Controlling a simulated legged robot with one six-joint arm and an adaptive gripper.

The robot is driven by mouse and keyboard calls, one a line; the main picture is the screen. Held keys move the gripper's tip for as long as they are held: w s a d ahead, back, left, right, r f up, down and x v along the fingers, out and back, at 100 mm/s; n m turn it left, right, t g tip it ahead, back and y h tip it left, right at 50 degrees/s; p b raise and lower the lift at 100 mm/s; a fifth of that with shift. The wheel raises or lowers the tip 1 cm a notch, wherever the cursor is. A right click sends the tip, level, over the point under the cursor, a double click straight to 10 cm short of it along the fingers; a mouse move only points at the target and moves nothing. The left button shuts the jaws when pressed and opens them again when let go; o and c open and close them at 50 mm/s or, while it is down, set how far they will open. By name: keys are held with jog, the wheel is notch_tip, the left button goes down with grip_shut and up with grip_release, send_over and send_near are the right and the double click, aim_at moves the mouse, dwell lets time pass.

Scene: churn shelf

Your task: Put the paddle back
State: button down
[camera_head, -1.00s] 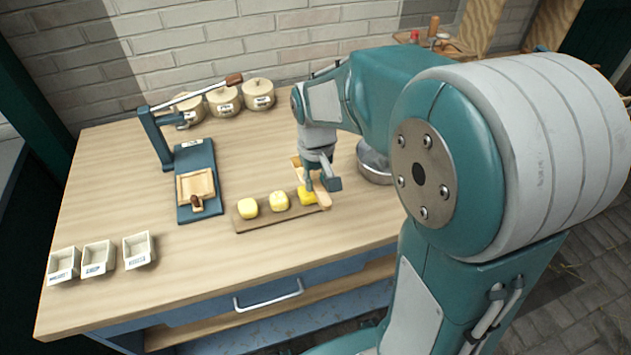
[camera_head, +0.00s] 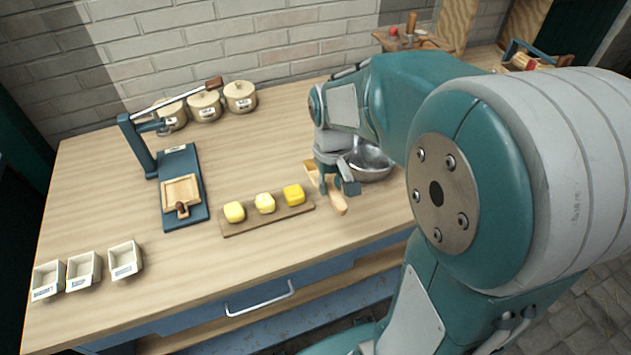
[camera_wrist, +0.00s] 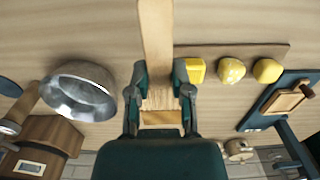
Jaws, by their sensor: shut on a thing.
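My gripper (camera_head: 338,186) is shut on a flat wooden paddle (camera_head: 338,204), between the board of yellow pieces and the metal bowl. In the wrist view the pale paddle (camera_wrist: 157,40) runs between the two fingertips (camera_wrist: 159,72) and extends past them toward the top edge. In the head view the fingers hide part of the paddle. I cannot tell how far it is above the bench.
A wooden board (camera_head: 270,221) carries three yellow pieces. A metal bowl (camera_head: 372,163) stands close behind the gripper. A blue press (camera_head: 186,207), three lidded pots (camera_head: 205,105) and three small trays (camera_head: 84,271) are further left. Wooden things (camera_head: 412,40) stand at the back right.

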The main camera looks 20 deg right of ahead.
jog(key=w+f, duration=0.1)
jog(key=w, duration=0.1)
jog(key=w+f, duration=0.1)
jog(key=w, duration=0.1)
jog(key=w+d+f, duration=0.1)
jog(key=w, duration=0.1)
jog(key=shift+w, duration=0.2)
jog(key=w+f, duration=0.4)
jog(key=f, duration=0.1)
jog(key=shift+w+d+f, duration=0.2)
jog(key=shift+d, duration=0.05)
notch_tip(320, 180, down, 3)
jog(key=shift+w+f, duration=0.1)
jog(key=shift+f, duration=0.05)
jog(key=c, duration=0.8)
grip_release()
